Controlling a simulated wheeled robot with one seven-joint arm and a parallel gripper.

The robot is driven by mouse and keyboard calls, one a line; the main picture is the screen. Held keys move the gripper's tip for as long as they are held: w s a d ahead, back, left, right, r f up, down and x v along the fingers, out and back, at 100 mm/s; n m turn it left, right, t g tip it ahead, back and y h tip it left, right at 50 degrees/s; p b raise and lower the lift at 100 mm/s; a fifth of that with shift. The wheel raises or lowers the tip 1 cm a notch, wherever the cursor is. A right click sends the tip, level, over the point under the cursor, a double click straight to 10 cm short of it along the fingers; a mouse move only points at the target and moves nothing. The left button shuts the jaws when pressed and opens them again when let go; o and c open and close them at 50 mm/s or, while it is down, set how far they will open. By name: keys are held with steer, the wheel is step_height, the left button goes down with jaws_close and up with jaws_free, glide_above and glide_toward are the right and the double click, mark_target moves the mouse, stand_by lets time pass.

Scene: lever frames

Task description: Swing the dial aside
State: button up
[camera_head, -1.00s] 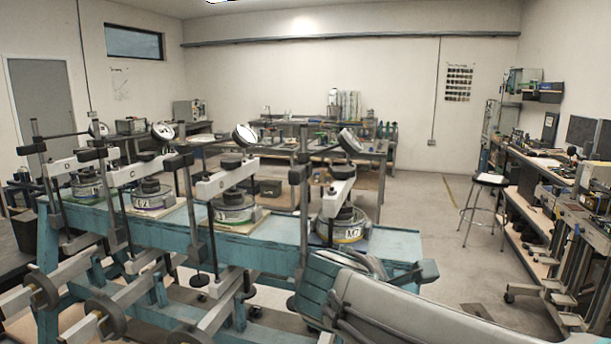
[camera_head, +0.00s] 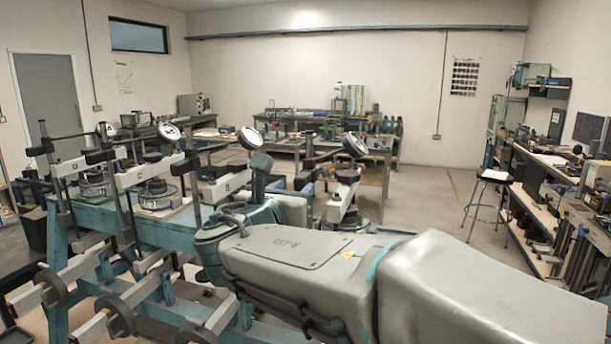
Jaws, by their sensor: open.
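Several lever frames stand in a row on a teal bench (camera_head: 85,215), each with a round dial on an arm at its post. The dials are a far-left dial (camera_head: 105,130), a second dial (camera_head: 168,131), a third dial (camera_head: 250,138) and a right dial (camera_head: 355,145). My arm crosses the front of the bench and hides most of the third frame. My gripper (camera_head: 262,172) rises behind my arm, just below and beside the third dial. It holds nothing that I can see. Whether it touches that dial I cannot tell.
Grey posts and white lever beams (camera_head: 224,188) stand close around my gripper. A round cell (camera_head: 345,220) sits under the right dial. Lever arms with dark round weights (camera_head: 118,314) stick out at front left. A stool (camera_head: 492,188) stands on open floor at right.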

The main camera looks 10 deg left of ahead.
mark_target(299, 184)
steer(key=w, duration=0.4)
steer(key=w+d+p, duration=0.1)
steer(key=shift+w, duration=0.4)
steer(key=shift+a, duration=0.1)
jaws_close()
